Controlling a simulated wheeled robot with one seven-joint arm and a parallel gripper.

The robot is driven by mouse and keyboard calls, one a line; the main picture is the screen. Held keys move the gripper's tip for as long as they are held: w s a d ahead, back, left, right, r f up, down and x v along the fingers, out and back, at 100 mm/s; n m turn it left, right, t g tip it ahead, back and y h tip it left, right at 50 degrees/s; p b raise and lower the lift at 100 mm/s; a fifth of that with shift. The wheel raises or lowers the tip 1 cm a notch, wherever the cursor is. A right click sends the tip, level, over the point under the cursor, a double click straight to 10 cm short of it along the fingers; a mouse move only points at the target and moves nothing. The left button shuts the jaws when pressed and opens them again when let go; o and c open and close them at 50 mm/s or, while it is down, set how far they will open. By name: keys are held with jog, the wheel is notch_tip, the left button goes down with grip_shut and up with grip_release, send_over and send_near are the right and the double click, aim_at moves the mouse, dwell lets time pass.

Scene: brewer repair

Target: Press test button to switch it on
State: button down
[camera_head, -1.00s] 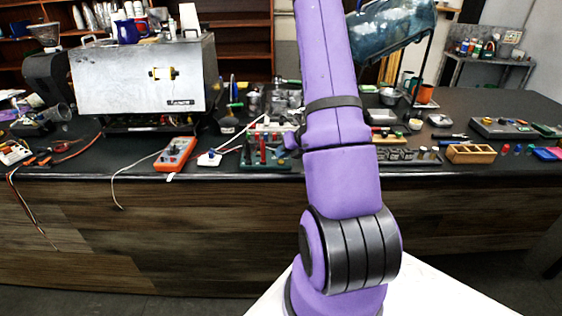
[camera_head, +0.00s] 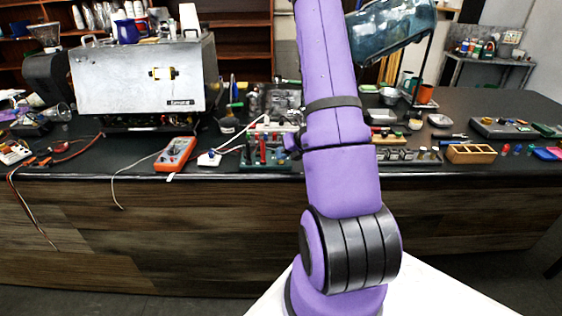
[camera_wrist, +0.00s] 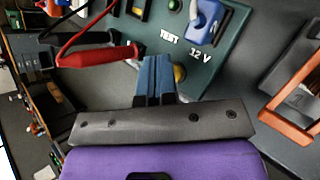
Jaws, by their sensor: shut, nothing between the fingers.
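In the wrist view a dark green panel (camera_wrist: 125,30) carries the white letters "TEST" and "12 V". A round yellowish button (camera_wrist: 179,73) sits below the letters, partly hidden by my fingers. A small green round part (camera_wrist: 174,5) is above "TEST", at the top edge. My gripper (camera_wrist: 155,62) has its blue fingers shut and empty. The fingertips are over the panel, just left of the yellowish button; I cannot tell whether they touch it. In the head view the green panel (camera_head: 262,161) is at the bench's front edge, partly behind my arm, and my gripper is not visible.
A red handle (camera_wrist: 95,56) and a blue switch-like part (camera_wrist: 207,22) are close to my fingers. An orange-framed object (camera_wrist: 292,108) is at right. An orange multimeter (camera_head: 175,154), a steel brewer (camera_head: 140,80) and a wooden box (camera_head: 470,153) stand on the bench.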

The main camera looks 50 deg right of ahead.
jog(key=shift+r, duration=0.3)
jog(key=shift+r, duration=3.05)
